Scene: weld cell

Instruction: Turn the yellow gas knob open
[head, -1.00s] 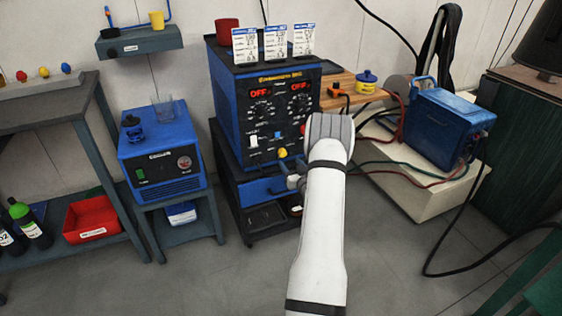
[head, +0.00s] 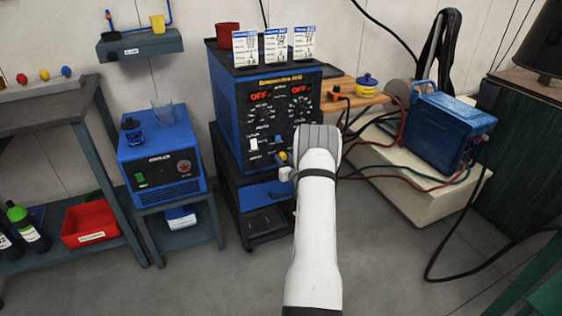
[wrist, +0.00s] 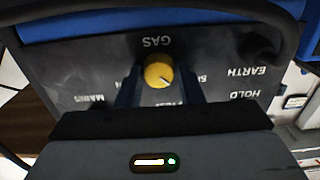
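The yellow gas knob (wrist: 159,71) is on the dark panel below the upside-down word GAS in the wrist view. Its pointer mark runs toward the lower right there. My gripper (wrist: 160,79) is open, with one dark finger on each side of the knob and a small gap seeming to show at each side. How deep the tips reach is hard to tell. In the head view the knob (head: 283,156) shows at the lower front of the blue welding machine (head: 226,110), just left of my arm, which hides most of my gripper.
The panel also bears the words EARTH, HOLD and MAINS. A dark cable (wrist: 262,45) curves from the panel at the right of the wrist view. A blue cooler box (head: 160,160) stands left of the welder, and a blue case (head: 450,120) stands right. The floor in front is clear.

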